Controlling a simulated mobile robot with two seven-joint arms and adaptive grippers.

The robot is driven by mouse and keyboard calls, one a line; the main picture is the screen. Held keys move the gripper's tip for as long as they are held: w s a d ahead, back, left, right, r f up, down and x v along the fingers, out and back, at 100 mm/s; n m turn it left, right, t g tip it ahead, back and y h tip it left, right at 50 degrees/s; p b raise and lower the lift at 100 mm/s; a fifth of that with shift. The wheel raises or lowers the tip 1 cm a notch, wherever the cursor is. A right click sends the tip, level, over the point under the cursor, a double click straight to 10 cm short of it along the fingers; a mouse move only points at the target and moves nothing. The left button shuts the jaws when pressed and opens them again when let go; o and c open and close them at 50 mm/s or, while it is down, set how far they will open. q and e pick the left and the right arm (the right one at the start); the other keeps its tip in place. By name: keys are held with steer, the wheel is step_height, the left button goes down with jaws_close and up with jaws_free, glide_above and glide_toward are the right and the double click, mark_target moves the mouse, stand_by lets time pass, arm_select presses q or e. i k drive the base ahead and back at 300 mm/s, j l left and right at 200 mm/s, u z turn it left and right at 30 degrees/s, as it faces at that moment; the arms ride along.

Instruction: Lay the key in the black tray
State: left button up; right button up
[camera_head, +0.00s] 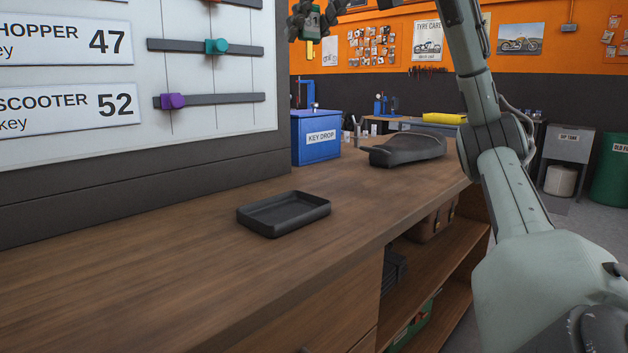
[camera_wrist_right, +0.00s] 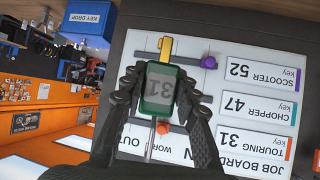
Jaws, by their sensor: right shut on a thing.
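The key has a green fob (camera_wrist_right: 159,92) marked 31, with a yellow piece (camera_wrist_right: 166,48) sticking out of one end. My right gripper (camera_wrist_right: 158,98) is shut on the fob, one finger on each side. In the head view, my right gripper (camera_head: 311,20) is at the top edge, raised well above the bench, with the green fob in it and the yellow piece pointing down. The black tray (camera_head: 284,229) lies on the wooden bench, shallow and empty, below and apart from the key. My left gripper is not in view.
The key board (camera_head: 130,140) stands along the left behind the bench (camera_head: 150,290), with coloured sliders or hooks on dark rails. A blue key drop box (camera_head: 317,150) and a black motorcycle seat (camera_head: 405,150) are farther back. The bench around the tray is clear.

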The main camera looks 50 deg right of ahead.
mark_target(285, 215)
steer(key=l+z, duration=0.2)
steer(key=l, duration=1.1)
